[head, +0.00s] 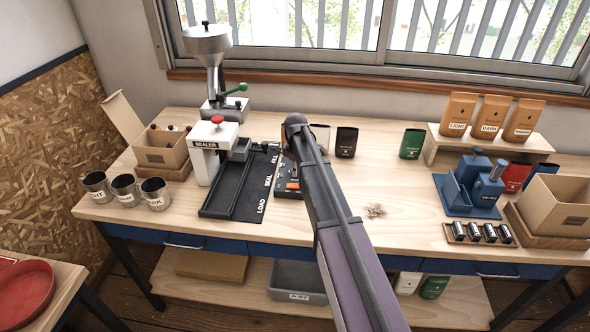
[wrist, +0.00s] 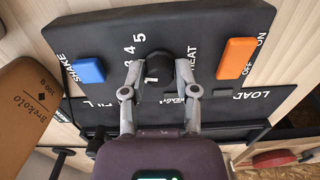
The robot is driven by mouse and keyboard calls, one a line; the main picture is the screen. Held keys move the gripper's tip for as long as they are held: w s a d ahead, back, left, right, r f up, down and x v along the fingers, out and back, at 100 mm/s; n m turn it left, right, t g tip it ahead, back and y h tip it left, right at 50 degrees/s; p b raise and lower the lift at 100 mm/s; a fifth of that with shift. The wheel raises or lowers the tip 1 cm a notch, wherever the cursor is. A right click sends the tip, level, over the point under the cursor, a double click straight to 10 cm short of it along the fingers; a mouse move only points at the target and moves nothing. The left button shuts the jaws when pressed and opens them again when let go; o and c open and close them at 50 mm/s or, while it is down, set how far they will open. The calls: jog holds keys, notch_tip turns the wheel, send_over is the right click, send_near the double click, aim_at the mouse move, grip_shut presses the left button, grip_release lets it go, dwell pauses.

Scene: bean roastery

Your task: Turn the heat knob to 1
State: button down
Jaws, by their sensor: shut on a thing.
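The dark round heat knob (wrist: 158,62) is on a black control panel (wrist: 105,38) in the wrist view, beside the word HEAT. The numbers 5, 4 and 3 show in an arc around it, and a white mark like a 1 shows at its lower edge. I cannot tell exactly where the knob points. My gripper (wrist: 161,71) is shut on the knob, one finger on each side. The fingers cover part of the scale. In the head view the panel (head: 292,185) is mostly hidden behind my arm, and so are the knob and gripper.
A blue SHAKE switch (wrist: 90,70) and an orange on/off switch (wrist: 236,58) flank the knob. A brown pouch (wrist: 30,95) stands close at the left. The sealer (head: 205,160) is left of the panel.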

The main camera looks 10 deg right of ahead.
jog(key=n, duration=0.7)
jog(key=shift+s, duration=0.1)
jog(key=n, duration=0.7)
dwell(0.4)
jog(key=shift+c, duration=1.8)
grip_release()
